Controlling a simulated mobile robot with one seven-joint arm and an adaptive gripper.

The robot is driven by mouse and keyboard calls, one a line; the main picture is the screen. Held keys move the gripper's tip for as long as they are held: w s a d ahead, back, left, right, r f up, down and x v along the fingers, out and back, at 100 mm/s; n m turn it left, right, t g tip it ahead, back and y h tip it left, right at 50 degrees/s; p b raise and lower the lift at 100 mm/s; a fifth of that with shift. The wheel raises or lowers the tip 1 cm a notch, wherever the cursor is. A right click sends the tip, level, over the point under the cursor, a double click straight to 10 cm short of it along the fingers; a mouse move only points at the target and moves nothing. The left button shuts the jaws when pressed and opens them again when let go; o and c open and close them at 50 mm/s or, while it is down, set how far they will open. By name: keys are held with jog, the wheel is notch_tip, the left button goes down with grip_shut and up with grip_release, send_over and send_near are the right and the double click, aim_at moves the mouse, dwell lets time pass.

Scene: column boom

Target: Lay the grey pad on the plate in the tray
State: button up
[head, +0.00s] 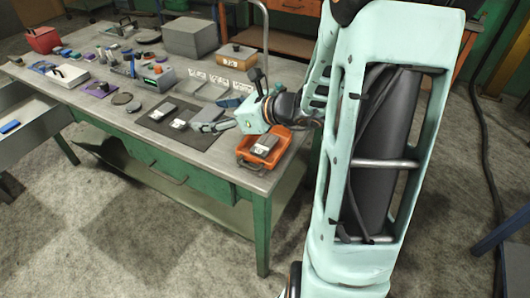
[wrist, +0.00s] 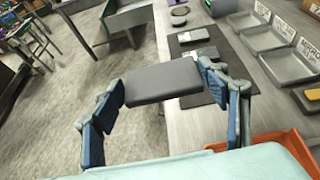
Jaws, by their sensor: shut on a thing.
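My gripper (wrist: 163,83) is shut on the grey pad (wrist: 165,80), a flat dark-grey slab held between the two blue-padded fingers in the wrist view. In the head view my gripper (head: 213,126) is over the right part of the black mat, left of the orange tray (head: 243,160), with the pad (head: 206,115) at its fingers. The tray stands near the table's right front corner. A grey plate (head: 262,144) shows inside it, with a paler patch. In the wrist view only part of the tray (wrist: 278,139) shows, at lower right, and the plate is hidden.
The black mat (head: 151,122) holds small grey pieces, some with white labels. Labelled grey bins (head: 214,82) stand behind it. An orange box (head: 236,56), a grey box (head: 190,37) and a thin upright post (head: 266,40) stand farther back. The left of the table is cluttered.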

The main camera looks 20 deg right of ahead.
jog(key=shift+r, duration=0.2)
jog(key=s+d+f, duration=0.2)
jog(key=d+f, duration=0.2)
jog(key=d, duration=0.5)
send_over(266, 152)
jog(key=f, duration=0.4)
jog(key=shift+w+a+f, duration=0.15)
jog(key=shift+a+f, duration=0.15)
jog(key=shift+a, duration=0.1)
jog(key=shift+d+f, duration=0.45)
jog(key=shift+f, duration=0.2)
notch_tip(266, 152, down, 3)
jog(key=shift+r, duration=0.1)
